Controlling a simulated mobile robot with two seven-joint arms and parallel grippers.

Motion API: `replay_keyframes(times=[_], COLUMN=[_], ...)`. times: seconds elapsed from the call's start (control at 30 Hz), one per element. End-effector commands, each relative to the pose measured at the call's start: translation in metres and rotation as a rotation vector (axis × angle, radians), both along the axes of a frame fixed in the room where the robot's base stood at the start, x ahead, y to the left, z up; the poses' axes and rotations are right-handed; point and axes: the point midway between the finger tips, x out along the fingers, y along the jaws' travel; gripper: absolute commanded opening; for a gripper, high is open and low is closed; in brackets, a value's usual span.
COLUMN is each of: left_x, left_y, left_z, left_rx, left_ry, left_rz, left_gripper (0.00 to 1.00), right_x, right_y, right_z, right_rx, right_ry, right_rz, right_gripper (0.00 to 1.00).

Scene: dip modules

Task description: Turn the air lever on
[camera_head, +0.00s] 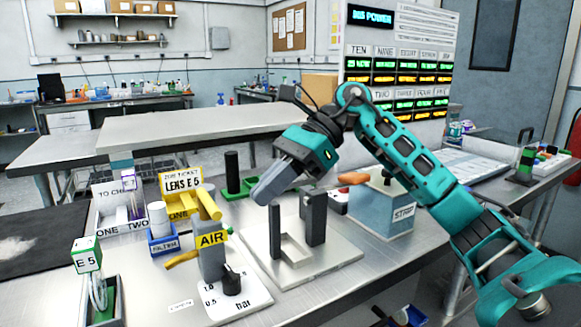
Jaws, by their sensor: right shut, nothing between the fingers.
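The air unit is a grey post (211,262) with a yellow AIR sign (211,238), standing on a white dial plate marked "bar" (245,302). A yellow lever (208,204) leans at the top of the post. Another yellow bar (182,259) sticks out low on its left. A black knob (232,280) sits at its foot. My right gripper (262,195) comes in from the right, shut and empty. In the picture its tips are just right of the upper lever, apart from it. My left gripper is out of view.
Right of the air unit is a grey fixture with two uprights (314,219) on a metal plate. A START box (384,208) with an orange handle stands behind it.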

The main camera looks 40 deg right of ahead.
Motion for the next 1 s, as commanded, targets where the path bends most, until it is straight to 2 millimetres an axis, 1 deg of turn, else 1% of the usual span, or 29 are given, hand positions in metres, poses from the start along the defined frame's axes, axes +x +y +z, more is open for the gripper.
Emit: replay_keyframes(times=[0.03,0.07,0.1,0.2,0.3,0.43,0.6,0.87,1.0], left_x=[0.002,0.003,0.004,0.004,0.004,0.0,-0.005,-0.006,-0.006], left_y=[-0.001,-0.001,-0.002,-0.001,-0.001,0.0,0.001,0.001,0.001], left_z=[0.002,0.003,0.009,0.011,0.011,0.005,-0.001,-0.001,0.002], left_rx=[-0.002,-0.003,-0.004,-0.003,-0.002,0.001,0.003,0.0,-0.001], left_ry=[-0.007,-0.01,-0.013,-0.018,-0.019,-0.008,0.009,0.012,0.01], left_rz=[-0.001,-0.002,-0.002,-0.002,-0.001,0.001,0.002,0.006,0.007], left_gripper=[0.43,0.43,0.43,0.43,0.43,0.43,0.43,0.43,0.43], right_x=[0.001,0.002,0.004,0.008,0.01,0.011,0.011,0.012,0.014], right_y=[0.009,0.013,0.02,0.033,0.042,0.048,0.048,0.049,0.053], right_z=[-0.007,-0.01,-0.003,0.0,0.001,0.001,0.001,0.001,0.001], right_rx=[0.001,0.002,0.002,0.002,0.001,0.002,0.001,0.001,0.0], right_ry=[0.001,-0.001,-0.006,-0.004,-0.003,-0.002,-0.001,-0.001,0.0], right_rz=[0.005,0.004,0.005,0.004,0.002,0.001,0.001,-0.002,-0.012], right_gripper=[0.0,0.0,0.0,0.0,0.0,0.0,0.0,0.0,0.0])
